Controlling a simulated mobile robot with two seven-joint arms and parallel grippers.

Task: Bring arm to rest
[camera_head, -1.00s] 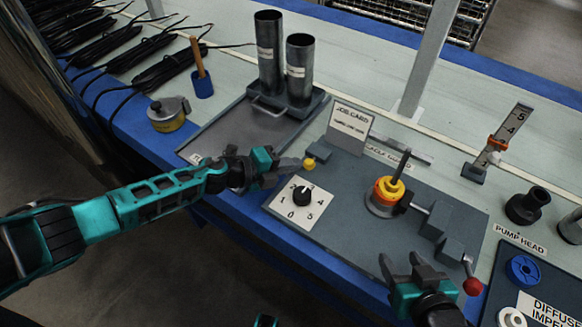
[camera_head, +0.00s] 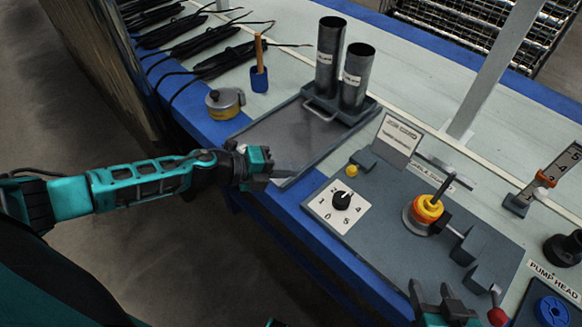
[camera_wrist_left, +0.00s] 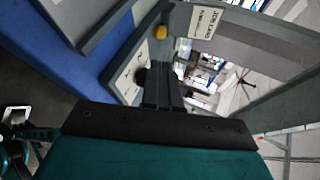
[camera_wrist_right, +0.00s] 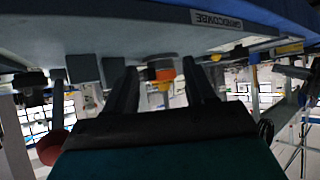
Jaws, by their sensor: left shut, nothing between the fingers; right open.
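My left gripper (camera_head: 285,170) is shut and empty, above the front edge of the bench beside the grey tray (camera_head: 262,140). In the left wrist view its closed fingers (camera_wrist_left: 162,90) point toward the dial plate. My right gripper (camera_head: 446,297) is open and empty at the bottom of the head view, in front of the grey fixture board (camera_head: 400,265). In the right wrist view its spread fingers (camera_wrist_right: 165,80) show the orange and yellow rings (camera_wrist_right: 163,78) beyond them, apart from the fingers.
The dial plate (camera_head: 325,212), job card (camera_head: 398,138) and ringed post (camera_head: 428,208) stand on the board. Two grey tubes (camera_head: 328,60) stand upright on the tray. A red-knobbed lever (camera_head: 497,316) is close to my right gripper. The floor left of the bench is clear.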

